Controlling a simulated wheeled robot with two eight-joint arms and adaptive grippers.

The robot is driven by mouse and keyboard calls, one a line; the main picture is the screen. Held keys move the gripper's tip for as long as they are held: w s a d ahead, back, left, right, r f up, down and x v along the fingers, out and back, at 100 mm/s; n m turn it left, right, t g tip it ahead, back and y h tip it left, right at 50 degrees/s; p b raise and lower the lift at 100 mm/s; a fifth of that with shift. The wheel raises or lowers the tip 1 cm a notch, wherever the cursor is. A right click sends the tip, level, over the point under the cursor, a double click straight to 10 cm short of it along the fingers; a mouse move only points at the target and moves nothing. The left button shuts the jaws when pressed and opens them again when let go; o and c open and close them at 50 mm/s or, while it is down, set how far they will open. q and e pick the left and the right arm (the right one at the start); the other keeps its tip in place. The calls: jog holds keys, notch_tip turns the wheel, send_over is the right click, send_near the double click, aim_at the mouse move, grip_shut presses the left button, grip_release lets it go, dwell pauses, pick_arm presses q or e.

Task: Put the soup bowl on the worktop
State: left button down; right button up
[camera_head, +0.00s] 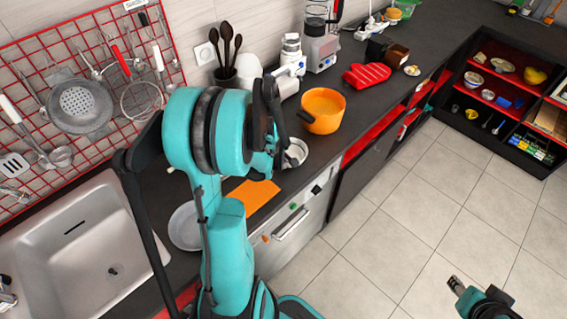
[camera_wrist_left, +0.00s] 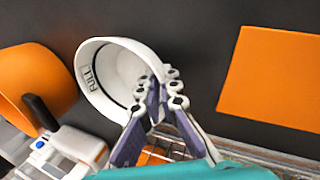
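The soup bowl is white and round. In the head view its bowl (camera_head: 297,153) shows partly behind my left gripper (camera_head: 277,143), at the front part of the dark worktop (camera_head: 340,126). In the left wrist view the bowl (camera_wrist_left: 108,75) has "FULL" written inside. My left gripper (camera_wrist_left: 163,92) has its fingertips close together over the bowl's right rim and looks shut on its wall. The fingers hide that stretch of rim. I cannot tell whether the bowl's base touches the worktop. My right gripper (camera_head: 457,287) is over the floor at lower right; its fingers are unclear.
An orange pot (camera_head: 323,110) stands just behind the bowl. An orange mat (camera_head: 252,195) lies in front of it. A white plate (camera_head: 185,228) and the sink (camera_head: 80,250) are to the left. A red mitt (camera_head: 367,76) and a blender (camera_head: 320,45) are farther back.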

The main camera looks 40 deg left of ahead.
pick_arm(q)
jog(key=shift+f, duration=0.1)
jog(key=c, duration=1.7)
grip_release()
